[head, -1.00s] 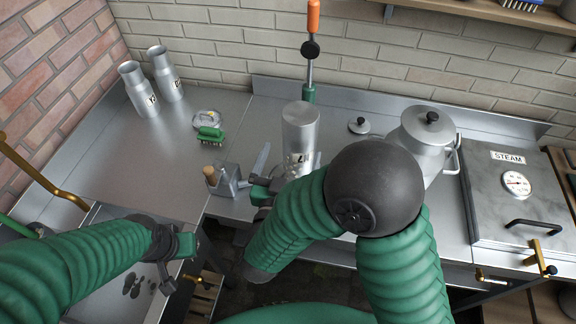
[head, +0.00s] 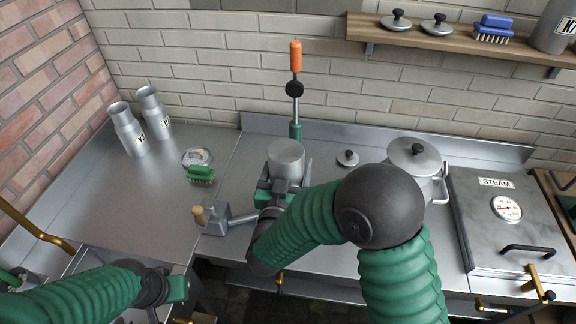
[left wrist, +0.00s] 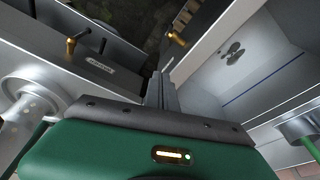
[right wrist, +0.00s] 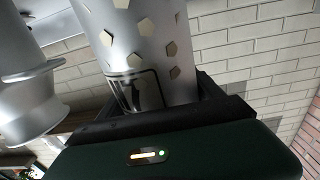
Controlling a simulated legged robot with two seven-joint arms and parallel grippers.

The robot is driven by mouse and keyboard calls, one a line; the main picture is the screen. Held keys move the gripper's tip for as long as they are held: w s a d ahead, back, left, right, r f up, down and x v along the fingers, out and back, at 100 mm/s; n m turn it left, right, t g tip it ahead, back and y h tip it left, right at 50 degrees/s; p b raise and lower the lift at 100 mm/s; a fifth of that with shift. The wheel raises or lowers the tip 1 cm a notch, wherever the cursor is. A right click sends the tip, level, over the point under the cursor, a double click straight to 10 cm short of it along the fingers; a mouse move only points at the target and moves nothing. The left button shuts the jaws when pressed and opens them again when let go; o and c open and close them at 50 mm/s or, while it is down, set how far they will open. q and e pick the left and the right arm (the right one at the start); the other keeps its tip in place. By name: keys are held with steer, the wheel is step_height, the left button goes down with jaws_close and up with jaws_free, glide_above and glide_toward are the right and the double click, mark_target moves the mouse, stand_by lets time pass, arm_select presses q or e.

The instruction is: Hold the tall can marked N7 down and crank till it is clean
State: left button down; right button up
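The right wrist view shows the can close up (right wrist: 145,45), with pale angular patches and a partly hidden dark-edged label. My right gripper (head: 283,185) is around the can, its fingers against both sides. A grey box with a wooden-knobbed crank (head: 213,222) stands left of the can, and a metal bar runs from it toward my right gripper. My left gripper (head: 178,287) is empty, low in front of the counter, apart from the crank; its fingers look together in the left wrist view (left wrist: 161,88).
A lidded churn (head: 413,165) and a steam box (head: 510,225) stand right.

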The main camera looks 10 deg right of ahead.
arm_select(q)
steer(key=shift+d, duration=0.1)
arm_select(e)
steer(key=shift+d, duration=0.1)
steer(key=c, duration=0.5)
arm_select(q)
steer(key=c, duration=2.2)
jaws_free()
arm_select(e)
steer(key=c, duration=0.7)
arm_select(q)
steer(key=c, duration=1.9)
jaws_free()
steer(key=shift+w+r, duration=0.1)
steer(key=shift+w, duration=0.05)
steer(key=o, duration=0.9)
steer(key=w+d+r+m+g, duration=0.1)
steer(key=w+d+r, duration=0.1)
steer(key=w+r, duration=0.5)
steer(key=w, duration=0.3)
steer(key=shift+w+d+m, duration=0.15)
steer(key=shift+m, duration=0.25)
steer(key=m+g, duration=0.2)
glide_toward(196, 208)
steer(key=f, duration=1.1)
steer(key=shift+s, duration=0.2)
arm_select(e)
steer(key=shift+o, duration=0.2)
arm_select(q)
steer(key=shift+c, duration=0.3)
